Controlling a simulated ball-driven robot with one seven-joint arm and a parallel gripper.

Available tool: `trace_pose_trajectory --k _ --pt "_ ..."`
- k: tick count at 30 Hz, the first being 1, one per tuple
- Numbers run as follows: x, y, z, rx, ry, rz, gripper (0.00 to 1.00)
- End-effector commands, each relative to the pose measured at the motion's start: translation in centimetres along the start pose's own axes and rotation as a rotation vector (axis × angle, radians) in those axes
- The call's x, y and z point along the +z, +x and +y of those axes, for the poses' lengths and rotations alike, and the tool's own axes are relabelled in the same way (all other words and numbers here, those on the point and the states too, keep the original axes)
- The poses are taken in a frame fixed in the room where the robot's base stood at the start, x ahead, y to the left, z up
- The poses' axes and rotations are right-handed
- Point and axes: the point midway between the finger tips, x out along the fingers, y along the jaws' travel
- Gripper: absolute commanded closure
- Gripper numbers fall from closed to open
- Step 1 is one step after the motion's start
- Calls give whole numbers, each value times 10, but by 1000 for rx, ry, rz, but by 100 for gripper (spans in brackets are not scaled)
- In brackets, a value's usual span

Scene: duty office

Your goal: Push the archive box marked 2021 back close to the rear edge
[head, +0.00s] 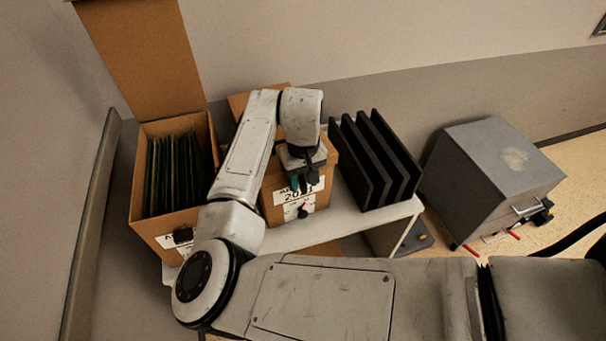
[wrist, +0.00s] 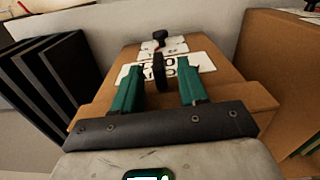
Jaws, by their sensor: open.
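The archive box marked 2021 (head: 318,200) is a brown cardboard box on a white table (head: 340,222). Its white label (head: 299,190) faces the front, with a small black-and-red piece below the number. My gripper (head: 304,184) is over the upper front of the box, and my arm hides part of its top and left side. In the wrist view my open gripper (wrist: 160,85) has two green fingers, apart, in front of the label (wrist: 192,70). A dark upright piece shows between them. I cannot tell whether the fingers touch the box.
An open brown box (head: 160,228) full of dark folders stands left, its lid raised. Several black upright dividers (head: 376,160) stand close at right. A wall (head: 370,95) rises behind. A grey cabinet (head: 495,185) stands on the floor at right. The table front is bare.

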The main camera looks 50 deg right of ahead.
Motion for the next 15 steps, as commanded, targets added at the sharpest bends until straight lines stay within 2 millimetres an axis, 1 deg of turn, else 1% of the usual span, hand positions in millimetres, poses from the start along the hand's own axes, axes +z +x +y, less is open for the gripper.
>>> trace_pose_trajectory --k 4,15 --pt "0 0 0 0 0 0 58" --pt "0 0 0 0 0 0 94"
